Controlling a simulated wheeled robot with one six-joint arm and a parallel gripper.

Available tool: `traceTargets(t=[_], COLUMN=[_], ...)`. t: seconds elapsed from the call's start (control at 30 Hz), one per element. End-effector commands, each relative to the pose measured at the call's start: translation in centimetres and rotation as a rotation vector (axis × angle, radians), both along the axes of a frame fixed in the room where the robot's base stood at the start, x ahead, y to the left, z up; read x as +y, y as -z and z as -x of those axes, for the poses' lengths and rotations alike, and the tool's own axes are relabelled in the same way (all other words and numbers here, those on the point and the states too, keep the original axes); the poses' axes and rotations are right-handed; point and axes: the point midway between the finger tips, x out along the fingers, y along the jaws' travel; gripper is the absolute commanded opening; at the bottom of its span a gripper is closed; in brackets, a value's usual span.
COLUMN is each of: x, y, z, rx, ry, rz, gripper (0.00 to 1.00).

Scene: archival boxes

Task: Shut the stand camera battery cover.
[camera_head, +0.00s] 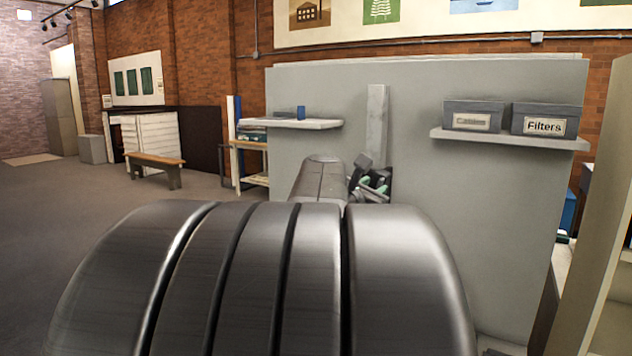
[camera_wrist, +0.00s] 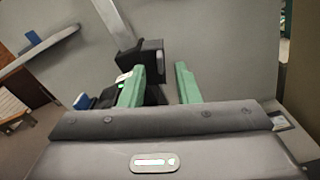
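A black boxy device, which looks like the stand camera (camera_wrist: 150,58), is just ahead of my gripper in the wrist view, in front of a grey panel. A lighter grey piece is on its right side; I cannot tell whether this is the battery cover or how far open it is. My gripper (camera_wrist: 160,72) has two green fingers spread apart, the left one overlapping the device's lower part. I cannot tell whether they touch it. In the head view the dark device (camera_head: 362,161) is small beside my gripper (camera_head: 376,184), and my arm hides much of it.
A grey post (camera_head: 377,115) rises against the grey panel (camera_head: 400,85) behind the device. A shelf (camera_head: 510,138) at right holds a grey box (camera_head: 473,116) and a Filters box (camera_head: 546,119). Open floor lies at left.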

Motion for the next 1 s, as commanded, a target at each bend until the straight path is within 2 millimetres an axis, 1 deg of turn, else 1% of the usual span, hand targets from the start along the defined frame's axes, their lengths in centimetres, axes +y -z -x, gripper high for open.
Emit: traceTargets(t=[0.03,0.1,0.3,0.63,0.67,0.7,0.77,0.8,1.0], x=[-0.6,-1.1,-2.0,-2.2,-2.2,-2.2,-2.2,-2.2,-2.2], y=[0.0,0.0,0.0,0.0,0.0,0.0,0.0,0.0,0.0], z=[-0.8,-1.5,-3.0,-3.3,-3.3,-3.3,-3.3,-3.3,-3.3], rx=[0.001,0.001,0.001,0.0,0.0,0.0,0.0,0.0,0.001], ry=[0.002,0.002,0.0,0.0,0.0,0.0,0.0,0.0,0.0], rz=[-0.001,-0.001,0.0,0.0,0.0,0.0,0.0,0.0,0.002], gripper=[0.29,0.29,0.29,0.29,0.27,0.19,0.07,0.0,0.0])
